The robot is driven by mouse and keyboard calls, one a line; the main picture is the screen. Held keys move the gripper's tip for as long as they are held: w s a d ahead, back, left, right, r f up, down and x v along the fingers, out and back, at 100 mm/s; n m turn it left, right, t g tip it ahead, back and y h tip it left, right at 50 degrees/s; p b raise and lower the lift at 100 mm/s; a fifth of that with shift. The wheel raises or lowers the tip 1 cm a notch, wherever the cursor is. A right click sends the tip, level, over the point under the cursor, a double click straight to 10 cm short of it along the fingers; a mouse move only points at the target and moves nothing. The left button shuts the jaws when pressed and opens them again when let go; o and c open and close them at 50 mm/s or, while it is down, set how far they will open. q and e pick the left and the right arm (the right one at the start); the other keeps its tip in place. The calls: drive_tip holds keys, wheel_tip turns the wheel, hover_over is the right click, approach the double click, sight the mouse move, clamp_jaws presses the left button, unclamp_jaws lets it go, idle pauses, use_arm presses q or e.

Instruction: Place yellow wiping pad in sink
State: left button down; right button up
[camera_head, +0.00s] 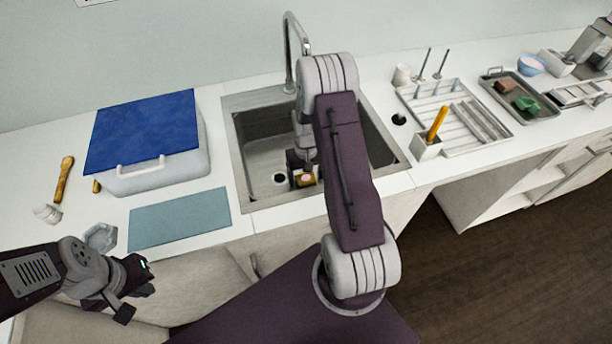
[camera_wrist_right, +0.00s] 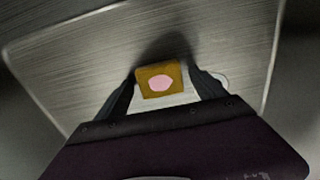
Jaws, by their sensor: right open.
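The yellow wiping pad (camera_head: 305,179), with a pink patch on its face, is inside the steel sink (camera_head: 258,150), near the drain. In the right wrist view the pad (camera_wrist_right: 159,80) shows between the two dark fingers of my right gripper (camera_wrist_right: 165,85). The right gripper is open and reaches down into the sink around the pad. I cannot tell whether the pad rests on the sink floor. My right arm hides part of the sink in the head view. My left gripper (camera_head: 135,285) is at the lower left, in front of the counter, and empty; its fingers are not clear.
A tall faucet (camera_head: 290,50) stands behind the sink. A white bin with a blue lid (camera_head: 143,130) and a teal mat (camera_head: 180,218) lie left of it. A drying rack (camera_head: 455,118), a holder with a yellow handle (camera_head: 427,148) and a metal tray (camera_head: 540,112) are to the right.

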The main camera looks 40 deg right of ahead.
sight(306, 178)
wheel_tip(306, 178, up, 12)
drive_tip(key=shift+p, duration=0.35)
drive_tip(key=shift+r, duration=0.15)
